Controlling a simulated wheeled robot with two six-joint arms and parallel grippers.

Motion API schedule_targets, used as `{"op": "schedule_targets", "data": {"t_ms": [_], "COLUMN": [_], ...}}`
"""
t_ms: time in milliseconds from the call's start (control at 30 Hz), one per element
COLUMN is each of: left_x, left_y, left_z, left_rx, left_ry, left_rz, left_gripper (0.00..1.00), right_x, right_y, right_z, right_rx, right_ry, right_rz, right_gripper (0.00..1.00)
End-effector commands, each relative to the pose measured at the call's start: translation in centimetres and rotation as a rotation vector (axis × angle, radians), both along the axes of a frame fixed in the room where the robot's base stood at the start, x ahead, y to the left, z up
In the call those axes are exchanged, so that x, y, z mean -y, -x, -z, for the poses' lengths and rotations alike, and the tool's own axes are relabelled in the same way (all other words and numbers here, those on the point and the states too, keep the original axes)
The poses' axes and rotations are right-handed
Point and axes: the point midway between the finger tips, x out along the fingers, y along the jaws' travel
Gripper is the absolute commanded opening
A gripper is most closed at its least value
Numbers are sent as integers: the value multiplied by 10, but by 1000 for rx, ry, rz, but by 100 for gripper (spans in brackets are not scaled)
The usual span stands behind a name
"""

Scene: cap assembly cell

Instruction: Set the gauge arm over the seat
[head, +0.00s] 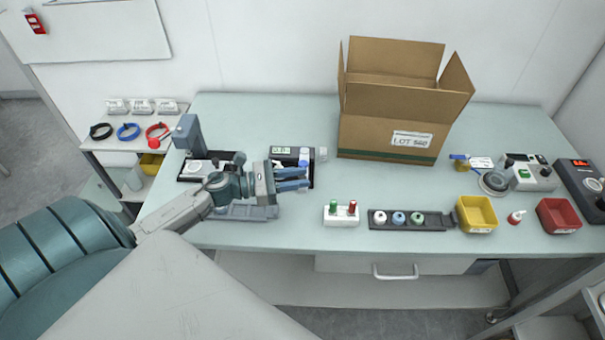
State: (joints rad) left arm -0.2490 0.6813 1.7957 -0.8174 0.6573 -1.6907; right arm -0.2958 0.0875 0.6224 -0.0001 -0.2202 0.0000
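A dark gauge unit with a small green-lit display (282,150) stands on the left half of the bench. A blue and white part shows at its right side, and a grey block sits at its right end. My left gripper (309,179) is just in front of the unit, pointing right. Its two blue fingers are apart, with nothing visible between them. The gripper covers the unit's lower part, so I cannot make out the seat or how the gauge arm lies. I cannot tell whether the fingers touch the unit. My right gripper is out of view.
A blue-grey post device (188,135) and a grey tray (250,213) flank my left arm. An open carton (385,139) stands behind. A white block with green and red pegs (341,216), a dark cap rack (437,222) and a yellow bin (480,228) line the front.

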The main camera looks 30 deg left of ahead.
Motion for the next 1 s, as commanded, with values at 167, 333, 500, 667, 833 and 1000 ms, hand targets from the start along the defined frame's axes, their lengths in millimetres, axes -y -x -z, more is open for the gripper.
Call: {"op": "schedule_targets", "data": {"t_ms": [167,333,500,667,833,1000], "left_x": [9,11,11,11,11,9], "left_y": [-8,-11,-11,-10,-10,-10], "left_z": [-2,0,0,0,0,2], "left_rx": [1,-1,-1,-1,-1,0], "left_ry": [2,-1,-1,-1,0,-1], "left_rz": [1,1,1,1,1,15], "left_gripper": [26,26,26,1,0,0], "right_x": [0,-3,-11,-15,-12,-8], "right_y": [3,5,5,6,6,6], "right_z": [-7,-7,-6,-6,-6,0], "right_rx": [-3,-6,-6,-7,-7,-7], "right_ry": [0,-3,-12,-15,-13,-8], "right_rz": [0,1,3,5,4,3], "right_gripper": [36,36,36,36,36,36]}}
